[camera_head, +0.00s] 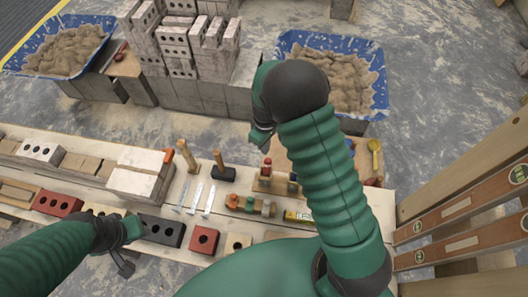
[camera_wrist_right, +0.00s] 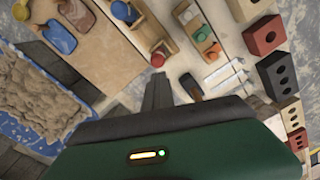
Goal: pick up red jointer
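A jointer with a red knob (camera_head: 266,164) sits on a wooden block rack at mid-table in the head view. In the right wrist view, its red end (camera_wrist_right: 158,56) shows just above my fingers. My right gripper (camera_head: 260,138) hangs past the far side of the rack, apart from the red jointer. Its dark fingers in the right wrist view (camera_wrist_right: 158,92) look together, with nothing seen between them. My left gripper (camera_head: 124,264) is over the near table edge at left, by the bricks; its finger gap is unclear. My right arm hides part of the rack's right side.
A second rack (camera_head: 250,206) with orange and green handles lies nearer. Trowels, a hammer (camera_head: 220,170) and bricks (camera_head: 204,239) crowd the table leftward. Mortar tubs (camera_head: 374,60) and a brick stack (camera_head: 200,45) stand behind. Long levels (camera_head: 470,205) stand at right.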

